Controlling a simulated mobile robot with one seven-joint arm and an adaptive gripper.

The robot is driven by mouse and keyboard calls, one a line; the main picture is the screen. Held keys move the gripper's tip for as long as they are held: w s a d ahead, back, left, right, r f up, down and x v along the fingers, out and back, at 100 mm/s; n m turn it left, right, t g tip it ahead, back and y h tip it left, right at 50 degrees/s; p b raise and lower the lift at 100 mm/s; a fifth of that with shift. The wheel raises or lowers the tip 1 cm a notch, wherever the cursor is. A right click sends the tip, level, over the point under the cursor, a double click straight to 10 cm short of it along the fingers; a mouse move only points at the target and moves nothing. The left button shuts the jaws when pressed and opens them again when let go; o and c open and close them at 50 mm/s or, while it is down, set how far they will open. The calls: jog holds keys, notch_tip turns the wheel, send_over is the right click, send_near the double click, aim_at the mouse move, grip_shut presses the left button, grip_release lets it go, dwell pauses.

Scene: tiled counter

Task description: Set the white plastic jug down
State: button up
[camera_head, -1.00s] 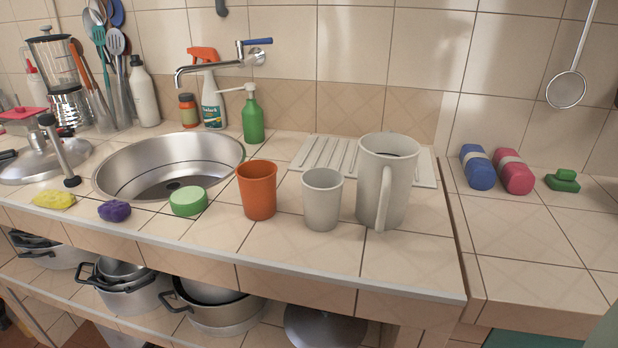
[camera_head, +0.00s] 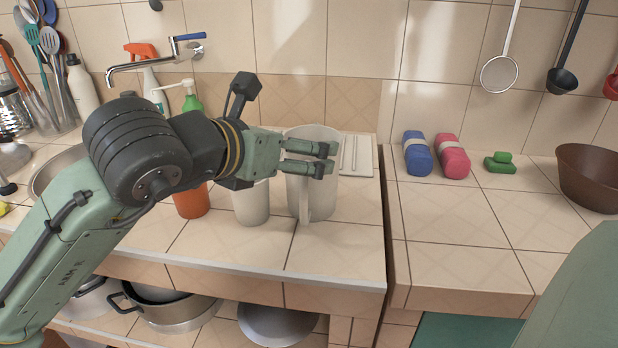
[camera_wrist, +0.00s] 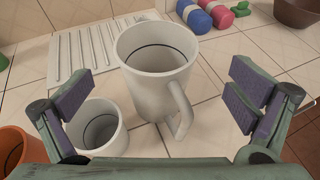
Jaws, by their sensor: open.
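The white plastic jug (camera_head: 318,196) stands upright on the tiled counter, with its handle toward the front. In the wrist view the jug (camera_wrist: 155,88) is empty inside and lies between and beyond the spread fingers. My gripper (camera_head: 322,159) is open and in front of the jug's upper part in the head view, hiding some of it. In the wrist view my gripper (camera_wrist: 160,100) shows its two fingers apart, with no visible contact on the jug.
A white cup (camera_head: 251,205) stands just left of the jug, and an orange cup (camera_head: 191,202) stands further left. A ribbed white drainboard (camera_head: 357,155) lies behind. Blue (camera_head: 417,158) and pink (camera_head: 453,160) rolls lie to the right. The counter front right of the jug is clear.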

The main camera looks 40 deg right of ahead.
jog(key=p+x, duration=0.1)
jog(key=x, duration=0.5)
jog(key=shift+w+d+p, duration=0.15)
jog(key=shift+w+p, duration=0.1)
jog(key=shift+p, duration=0.1)
jog(key=shift+f, duration=0.1)
jog(key=c, duration=1.8)
